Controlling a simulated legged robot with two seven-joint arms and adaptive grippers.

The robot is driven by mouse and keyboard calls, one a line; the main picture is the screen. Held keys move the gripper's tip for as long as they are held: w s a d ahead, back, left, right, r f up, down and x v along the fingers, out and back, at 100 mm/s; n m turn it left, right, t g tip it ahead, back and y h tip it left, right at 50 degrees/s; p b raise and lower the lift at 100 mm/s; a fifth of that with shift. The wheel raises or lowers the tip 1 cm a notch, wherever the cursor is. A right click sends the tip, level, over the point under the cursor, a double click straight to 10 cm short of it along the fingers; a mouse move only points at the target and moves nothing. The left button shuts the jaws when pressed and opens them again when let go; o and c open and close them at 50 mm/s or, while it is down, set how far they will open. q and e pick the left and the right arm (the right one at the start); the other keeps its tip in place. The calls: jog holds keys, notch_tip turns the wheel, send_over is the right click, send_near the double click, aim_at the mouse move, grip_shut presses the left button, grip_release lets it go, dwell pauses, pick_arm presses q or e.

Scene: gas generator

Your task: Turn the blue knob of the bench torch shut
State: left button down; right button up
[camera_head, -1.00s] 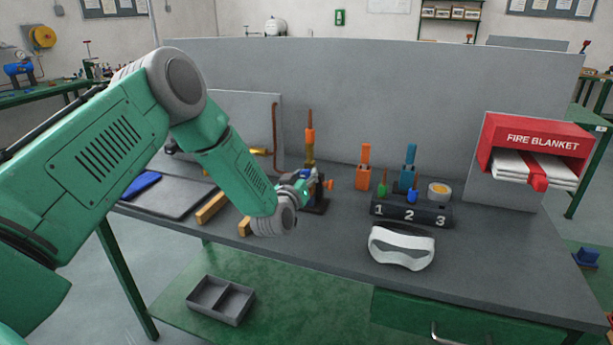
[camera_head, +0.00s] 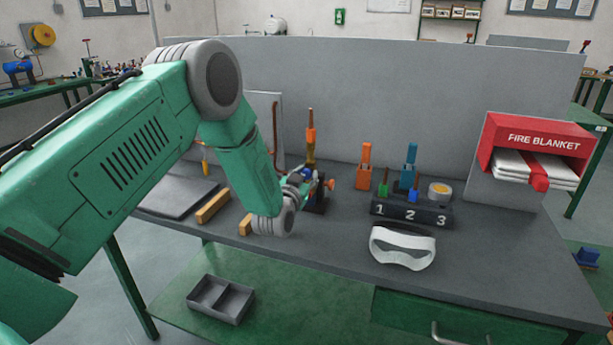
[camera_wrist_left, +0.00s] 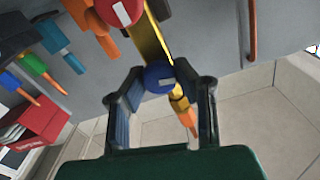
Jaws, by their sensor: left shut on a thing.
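The bench torch (camera_head: 311,151) stands upright on the bench, with a brass body and an orange upper part. Its blue knob (camera_wrist_left: 158,77) sits on the brass tube in the left wrist view. My left gripper (camera_wrist_left: 160,80) has its two fingers on either side of the blue knob and is shut on it. In the head view the left gripper (camera_head: 307,188) is at the torch's lower part, partly hidden by its own wrist. A red knob (camera_wrist_left: 120,10) shows farther along the brass tube. My right gripper is not in view.
To the right stand a numbered block (camera_head: 411,212) with small coloured items, orange and blue tools behind it, a tape roll (camera_head: 439,190) and white goggles (camera_head: 402,247). A red fire blanket box (camera_head: 530,140) is at far right. A grey tray (camera_head: 220,299) sits below on the shelf.

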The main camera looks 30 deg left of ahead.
pick_arm(q)
jog(key=m, duration=0.4)
jog(key=shift+d+f+m+b, duration=0.1)
jog(key=shift+f+m+b, duration=0.05)
jog(key=shift+m+b, duration=0.2)
jog(key=m+b, duration=0.1)
jog(key=m, duration=0.2)
jog(key=shift+f+m, duration=0.1)
jog(key=shift+m, duration=0.25)
jog(key=m+b, duration=0.2)
jog(key=m, duration=0.1)
jog(key=shift+d+f, duration=0.1)
jog(key=shift+f+m+b, duration=0.1)
jog(key=shift+m+b, duration=1)
jog(key=shift+m, duration=1)
jog(key=c, duration=1.2)
grip_release()
